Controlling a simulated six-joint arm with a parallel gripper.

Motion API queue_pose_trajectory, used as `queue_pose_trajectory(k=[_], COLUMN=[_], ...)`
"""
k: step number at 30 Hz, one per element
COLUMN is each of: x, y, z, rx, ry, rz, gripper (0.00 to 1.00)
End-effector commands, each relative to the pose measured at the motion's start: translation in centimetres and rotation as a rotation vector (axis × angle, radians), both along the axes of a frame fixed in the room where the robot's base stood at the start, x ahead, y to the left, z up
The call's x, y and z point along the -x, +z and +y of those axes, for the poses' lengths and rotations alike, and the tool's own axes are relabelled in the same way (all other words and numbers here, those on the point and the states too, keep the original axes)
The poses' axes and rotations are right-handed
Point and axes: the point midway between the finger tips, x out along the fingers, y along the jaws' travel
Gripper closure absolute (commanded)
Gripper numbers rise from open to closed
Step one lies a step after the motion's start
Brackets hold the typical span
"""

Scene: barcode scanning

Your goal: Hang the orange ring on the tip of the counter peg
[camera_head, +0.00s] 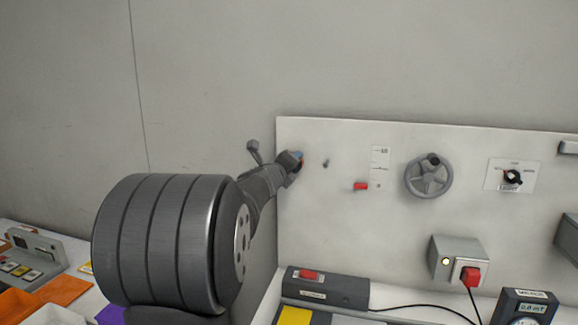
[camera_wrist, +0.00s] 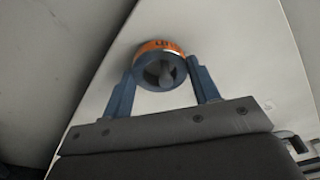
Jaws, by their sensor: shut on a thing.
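My gripper (camera_head: 297,159) is at the left end of the white wall panel, shut on the orange ring (camera_head: 301,166), which is mostly hidden in the head view. In the wrist view my gripper's blue fingers (camera_wrist: 163,72) hold the orange ring (camera_wrist: 160,46) from both sides; it has dark lettering on its rim and a grey inner face. A grey rounded peg shape (camera_wrist: 167,75) shows within the ring's opening. I cannot tell how deep it reaches into the ring. A small grey peg (camera_head: 326,162) stands out of the panel just right of my gripper.
The panel (camera_head: 340,230) also carries a red peg-like part (camera_head: 361,186), a grey handwheel (camera_head: 429,176) and a black rotary knob (camera_head: 512,177). Below are a grey box with a red plug (camera_head: 470,276) and a meter (camera_head: 527,307). The wall left of the panel is bare.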

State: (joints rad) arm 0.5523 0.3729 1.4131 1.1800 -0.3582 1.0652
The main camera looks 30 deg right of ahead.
Motion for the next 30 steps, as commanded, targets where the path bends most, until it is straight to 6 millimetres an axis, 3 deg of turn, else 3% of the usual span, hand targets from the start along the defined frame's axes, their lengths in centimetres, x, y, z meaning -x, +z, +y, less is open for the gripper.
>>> queue_pose_trajectory(k=[10, 11, 14, 20, 24, 30], x=[0.03, 0.03, 0.02, 0.01, 0.01, 0.04], y=[0.11, 0.11, 0.10, 0.06, -0.03, 0.01], z=[0.01, 0.01, 0.01, 0.01, 0.01, 0.04], rx=[0.002, 0.002, 0.002, 0.001, 0.000, 0.000], ry=[0.000, 0.000, 0.000, -0.001, 0.000, 0.000], rz=[-0.001, -0.001, -0.001, 0.000, 0.000, 0.000], gripper=[0.76, 0.41, 0.21, 0.19, 0.00, 0.00])
